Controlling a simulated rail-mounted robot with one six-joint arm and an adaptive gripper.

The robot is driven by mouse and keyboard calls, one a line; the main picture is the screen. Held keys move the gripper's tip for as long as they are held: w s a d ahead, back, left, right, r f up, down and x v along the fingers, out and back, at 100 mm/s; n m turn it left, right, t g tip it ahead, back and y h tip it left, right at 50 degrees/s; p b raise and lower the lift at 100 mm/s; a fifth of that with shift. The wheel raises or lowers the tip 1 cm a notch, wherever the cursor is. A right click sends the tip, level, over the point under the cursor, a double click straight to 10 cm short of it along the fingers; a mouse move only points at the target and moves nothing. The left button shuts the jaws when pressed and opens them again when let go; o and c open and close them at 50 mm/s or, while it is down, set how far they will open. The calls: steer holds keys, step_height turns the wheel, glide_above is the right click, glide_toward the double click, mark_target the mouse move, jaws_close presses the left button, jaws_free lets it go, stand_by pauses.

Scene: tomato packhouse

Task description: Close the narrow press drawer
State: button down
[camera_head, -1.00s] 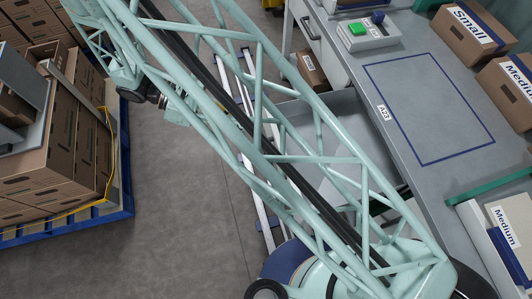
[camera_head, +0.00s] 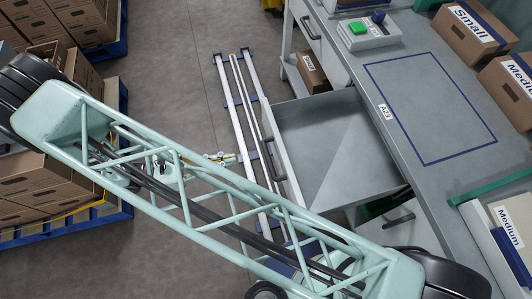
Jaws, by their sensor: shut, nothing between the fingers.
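A grey drawer (camera_head: 325,135) stands pulled out from the workbench, its inside empty where I can see it. Its pale front panel (camera_head: 284,156) faces left and carries a dark handle (camera_head: 269,160). My gripper (camera_head: 233,158) is shut and empty, left of the drawer front and apart from it in the picture. My arm's lattice link covers the lower near part of the drawer front. Another drawer front (camera_head: 322,40) with a dark handle sits farther along the bench and looks shut.
White floor rails (camera_head: 228,93) run beside the bench in front of the drawer. The bench top (camera_head: 430,105) holds a box with a green button (camera_head: 362,31) and cardboard cartons (camera_head: 470,32). Stacked cartons on a blue pallet (camera_head: 100,212) stand at left. Grey floor between is clear.

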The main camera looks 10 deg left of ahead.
mark_target(275, 151)
steer(key=shift+s+a+f+n+t, duration=0.2)
steer(key=shift+s+f+n+t, duration=0.1)
steer(key=shift+s+f+t, duration=0.3)
steer(key=shift+w, duration=0.1)
steer(key=b+x, duration=0.2)
steer(key=x, duration=1.1)
steer(key=shift+w+d, duration=0.15)
steer(key=shift+d, duration=0.1)
steer(key=shift+w+d, duration=0.1)
steer(key=shift+d, duration=0.05)
steer(key=shift+d, duration=0.1)
